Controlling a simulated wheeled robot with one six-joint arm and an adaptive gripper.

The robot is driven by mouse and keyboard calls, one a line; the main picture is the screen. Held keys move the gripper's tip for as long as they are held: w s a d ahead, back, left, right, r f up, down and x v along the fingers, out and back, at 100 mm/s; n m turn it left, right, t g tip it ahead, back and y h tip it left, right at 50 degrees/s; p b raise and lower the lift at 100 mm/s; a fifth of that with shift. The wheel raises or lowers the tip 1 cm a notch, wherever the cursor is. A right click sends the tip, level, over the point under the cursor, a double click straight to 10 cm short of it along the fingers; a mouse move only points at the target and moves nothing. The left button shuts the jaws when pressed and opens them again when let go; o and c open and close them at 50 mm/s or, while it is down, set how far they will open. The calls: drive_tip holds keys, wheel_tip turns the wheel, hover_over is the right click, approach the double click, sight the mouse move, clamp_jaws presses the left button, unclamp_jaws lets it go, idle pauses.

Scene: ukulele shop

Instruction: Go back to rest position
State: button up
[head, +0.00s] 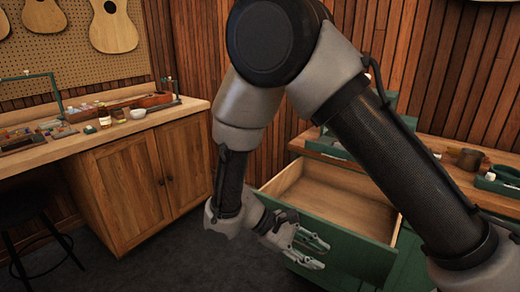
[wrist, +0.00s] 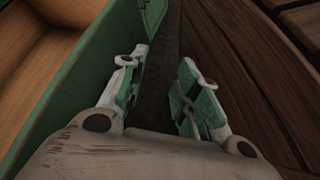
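My gripper (head: 318,253) hangs low in front of the green front panel (head: 345,248) of a pulled-out drawer. It is open, with a gap between its two fingers, and nothing is held. In the wrist view my gripper (wrist: 165,88) has its left finger close beside the green drawer panel (wrist: 75,85); I cannot tell if they touch. The drawer's wooden interior (head: 335,200) looks empty where it shows. My arm is bent and hides part of the drawer and the counter behind it.
A dark stool (head: 30,215) is at the lower left. The right counter (head: 455,172) holds a brown cup-like item and a green tray. Dark floor is open between bench and drawer.

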drive_tip(key=s+d+r+m+t+y, duration=0.2)
drive_tip(key=d+r+m+y, duration=0.3)
drive_tip(key=d+r, duration=0.6)
drive_tip(key=s+d+r+m+t+y, duration=0.3)
drive_tip(key=d+r+m+t+y, duration=0.1)
drive_tip(key=d+r, duration=0.8)
wheel_tip(320, 180, up, 4)
drive_tip(key=shift+s+d+f+m+t+y, duration=0.2)
drive_tip(key=shift+s+m+t+y, duration=0.15)
drive_tip(key=shift+m+y, duration=0.55)
